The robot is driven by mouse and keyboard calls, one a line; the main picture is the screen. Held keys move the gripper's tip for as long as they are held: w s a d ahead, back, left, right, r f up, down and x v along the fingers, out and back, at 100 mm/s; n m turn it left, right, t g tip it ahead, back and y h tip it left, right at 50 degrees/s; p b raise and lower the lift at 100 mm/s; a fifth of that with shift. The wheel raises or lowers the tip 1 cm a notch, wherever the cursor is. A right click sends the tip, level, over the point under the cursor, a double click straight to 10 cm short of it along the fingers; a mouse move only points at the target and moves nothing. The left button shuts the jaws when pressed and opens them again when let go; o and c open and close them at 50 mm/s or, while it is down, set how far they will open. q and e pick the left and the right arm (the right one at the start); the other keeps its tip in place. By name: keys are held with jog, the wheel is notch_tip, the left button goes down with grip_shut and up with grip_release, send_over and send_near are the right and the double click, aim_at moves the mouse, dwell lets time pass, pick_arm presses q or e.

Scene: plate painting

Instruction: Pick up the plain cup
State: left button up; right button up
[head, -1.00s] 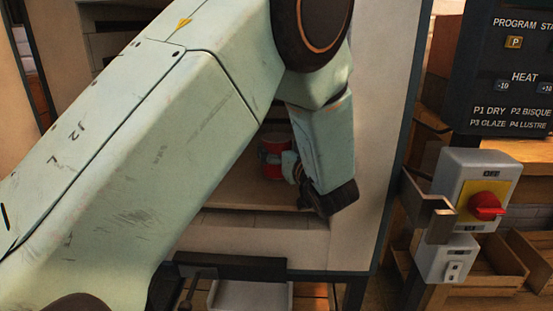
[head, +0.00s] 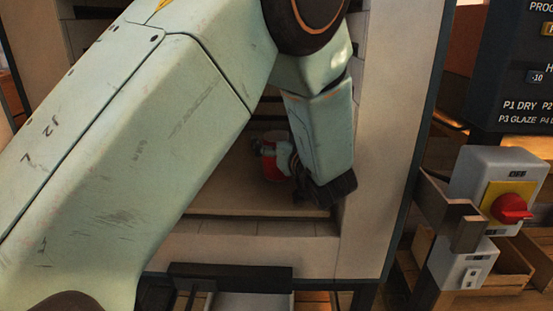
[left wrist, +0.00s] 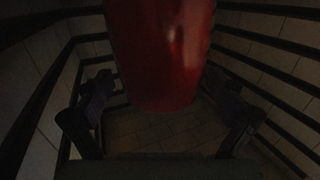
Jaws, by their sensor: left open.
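A glossy red cup (head: 271,168) stands inside a brick-lined chamber, on its pale shelf (head: 235,190). No pattern shows on the part I see. My left gripper (head: 291,172) is right beside the cup's right side, and it partly hides the cup. In the left wrist view the cup (left wrist: 162,55) fills the top middle, close to the camera. The open left gripper's fingers (left wrist: 160,120) spread to the left and right below it in that picture. I cannot tell whether either finger touches the cup. My right gripper is not in view.
The chamber's pale right frame (head: 385,150) stands close beside my left forearm. Dark bars run along the brick walls (left wrist: 275,85) in the left wrist view. A switch box (head: 495,180) with a red knob and a metal bracket (head: 450,212) stand to the right, outside.

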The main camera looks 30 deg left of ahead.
pick_arm(q)
jog(key=shift+a, duration=0.1)
jog(key=shift+r, duration=0.1)
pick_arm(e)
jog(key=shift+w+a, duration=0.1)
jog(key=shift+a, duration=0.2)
pick_arm(q)
jog(key=c, duration=1.9)
jog(key=shift+c, duration=0.2)
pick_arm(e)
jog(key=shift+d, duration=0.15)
pick_arm(q)
jog(key=shift+r, duration=0.15)
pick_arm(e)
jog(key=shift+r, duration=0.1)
